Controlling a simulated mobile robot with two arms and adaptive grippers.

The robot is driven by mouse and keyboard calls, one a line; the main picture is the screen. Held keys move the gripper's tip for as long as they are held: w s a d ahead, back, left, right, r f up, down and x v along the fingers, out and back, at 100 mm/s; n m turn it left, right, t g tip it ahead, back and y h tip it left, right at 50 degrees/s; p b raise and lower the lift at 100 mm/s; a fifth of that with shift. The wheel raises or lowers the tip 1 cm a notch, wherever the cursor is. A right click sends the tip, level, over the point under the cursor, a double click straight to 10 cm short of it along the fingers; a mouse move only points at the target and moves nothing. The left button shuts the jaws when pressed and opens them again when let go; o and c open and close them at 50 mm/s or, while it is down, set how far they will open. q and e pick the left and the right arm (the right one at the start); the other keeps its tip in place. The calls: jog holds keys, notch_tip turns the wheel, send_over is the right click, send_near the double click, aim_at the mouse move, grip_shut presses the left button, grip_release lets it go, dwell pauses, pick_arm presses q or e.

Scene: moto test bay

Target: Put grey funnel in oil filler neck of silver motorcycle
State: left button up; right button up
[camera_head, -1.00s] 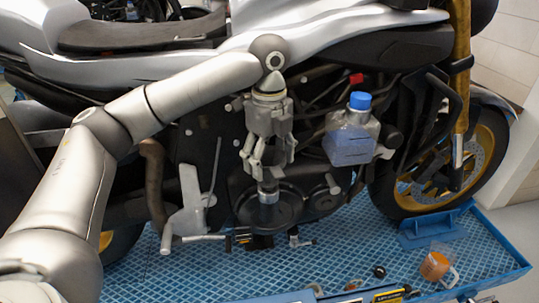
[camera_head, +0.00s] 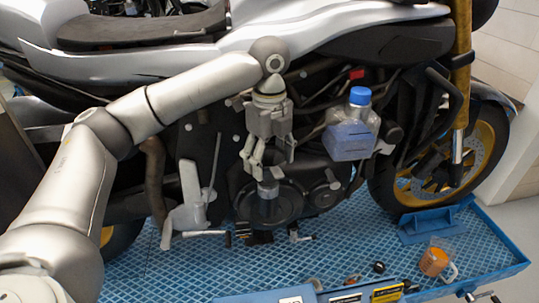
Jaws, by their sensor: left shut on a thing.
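The silver motorcycle (camera_head: 335,20) stands side-on across the view. My left gripper (camera_head: 267,172) reaches in from the left and points down in front of its engine. It is shut on a small grey piece at its fingertips, which appears to be the grey funnel (camera_head: 268,188). The funnel is mostly hard to make out against the dark round engine cover (camera_head: 285,207) behind and below it. I cannot tell whether it touches the engine. The oil filler neck cannot be made out. My right gripper is not in view.
A clear bottle with blue liquid and a blue cap (camera_head: 352,135) is at the engine's right. A clear jug with orange contents (camera_head: 434,262) stands on the blue grated platform (camera_head: 345,232). A blue wheel chock (camera_head: 432,225) sits by the front wheel. Small items lie along the front edge.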

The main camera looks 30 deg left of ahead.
pick_arm(q)
jog(key=shift+f, duration=0.25)
dwell(0.6)
jog(key=o, duration=1.1)
jog(key=shift+r, duration=0.1)
notch_tip(320, 180, up, 12)
jog(key=shift+s+d+f, duration=0.1)
jog(key=shift+d, duration=0.05)
